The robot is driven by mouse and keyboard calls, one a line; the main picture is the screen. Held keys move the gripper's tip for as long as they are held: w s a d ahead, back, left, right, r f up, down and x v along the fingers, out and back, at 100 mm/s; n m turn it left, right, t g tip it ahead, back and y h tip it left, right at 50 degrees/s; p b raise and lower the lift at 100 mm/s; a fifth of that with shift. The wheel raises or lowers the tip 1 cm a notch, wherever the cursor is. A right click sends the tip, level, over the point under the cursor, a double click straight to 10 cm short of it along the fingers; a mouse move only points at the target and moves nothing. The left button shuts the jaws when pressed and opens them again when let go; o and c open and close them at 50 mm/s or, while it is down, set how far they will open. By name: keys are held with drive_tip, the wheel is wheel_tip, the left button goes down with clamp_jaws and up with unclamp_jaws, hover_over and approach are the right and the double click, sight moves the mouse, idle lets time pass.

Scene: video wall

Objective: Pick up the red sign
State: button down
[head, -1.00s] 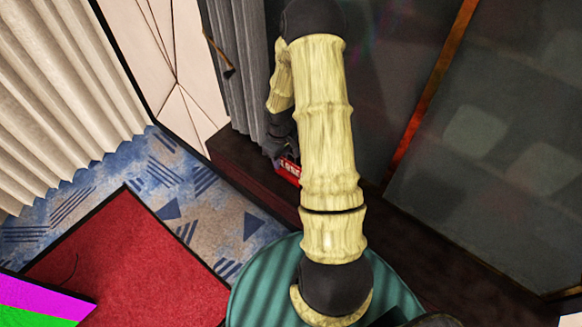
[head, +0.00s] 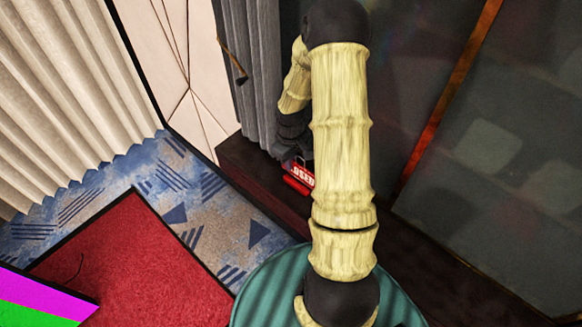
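The red sign (head: 300,177) with white lettering is on the dark wooden ledge (head: 250,178), near the foot of the dark panel wall. Part of the lettering, ending in "SED", shows. My arm hides some of the area to its right. My gripper (head: 298,160) is dark and small in view, just above and behind the sign, close to or touching its upper edge. Its fingers blend into the dark background, so I cannot tell whether they are open or shut on the sign.
A grey curtain (head: 246,75) hangs left of the gripper, with cream wall panels beside it. A beige pleated curtain (head: 75,95) stands at far left. A red mat (head: 125,255) lies on blue patterned carpet. Dark glossy panels (head: 500,150) fill the right.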

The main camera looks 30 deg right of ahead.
wheel_tip(320, 180, up, 7)
drive_tip(key=shift+r+b, duration=0.15)
drive_tip(key=shift+b, duration=0.5)
idle(0.9)
